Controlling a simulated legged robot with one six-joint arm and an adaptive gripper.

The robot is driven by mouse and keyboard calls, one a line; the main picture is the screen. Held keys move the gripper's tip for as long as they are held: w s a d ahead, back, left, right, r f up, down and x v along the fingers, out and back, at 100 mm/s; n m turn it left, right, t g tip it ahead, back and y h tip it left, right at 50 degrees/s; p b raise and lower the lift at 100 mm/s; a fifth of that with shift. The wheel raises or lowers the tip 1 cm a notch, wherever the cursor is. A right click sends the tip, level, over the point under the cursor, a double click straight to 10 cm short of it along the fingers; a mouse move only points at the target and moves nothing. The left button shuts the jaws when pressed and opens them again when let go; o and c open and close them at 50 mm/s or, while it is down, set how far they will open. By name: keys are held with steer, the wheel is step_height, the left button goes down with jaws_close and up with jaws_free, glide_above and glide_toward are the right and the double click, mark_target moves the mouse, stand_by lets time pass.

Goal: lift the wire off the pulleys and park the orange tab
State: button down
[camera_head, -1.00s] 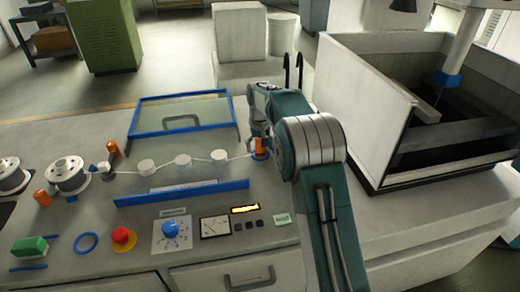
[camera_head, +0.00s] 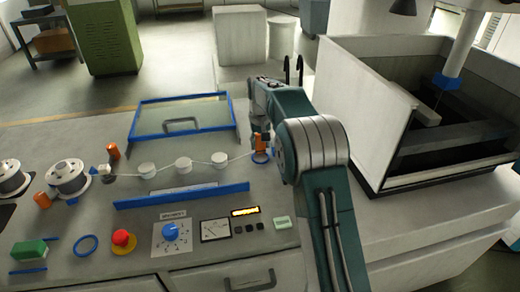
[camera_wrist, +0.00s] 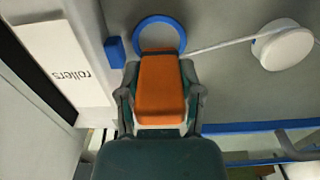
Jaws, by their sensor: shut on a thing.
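My gripper (camera_head: 261,136) is shut on the orange tab (camera_head: 261,145), at the right end of the pulley row. The tab fills the jaws in the wrist view (camera_wrist: 160,88). In the wrist view the wire (camera_wrist: 222,44) goes from beside the tab to a pulley (camera_wrist: 280,48). Wire and pulleys look in contact, but the head view is too small to be sure. A blue ring (camera_head: 261,158) shows just below the tab and beyond it in the wrist view (camera_wrist: 140,30).
A blue-framed clear cover (camera_head: 185,98) stands behind the pulleys, and a blue bar (camera_head: 180,194) lies in front. Spools (camera_head: 68,178) and orange posts (camera_head: 113,151) are at left. A red button (camera_head: 123,238) and dial are in front. A white-walled tank (camera_head: 370,95) stands right.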

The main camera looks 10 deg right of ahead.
steer(key=s+d+r, duration=0.1)
steer(key=s+r, duration=0.9)
steer(key=s, duration=0.4)
steer(key=w+a, duration=1.3)
steer(key=a, duration=0.3)
steer(key=shift+w+a+r, duration=0.25)
steer(key=shift+w, duration=0.05)
stand_by(0.4)
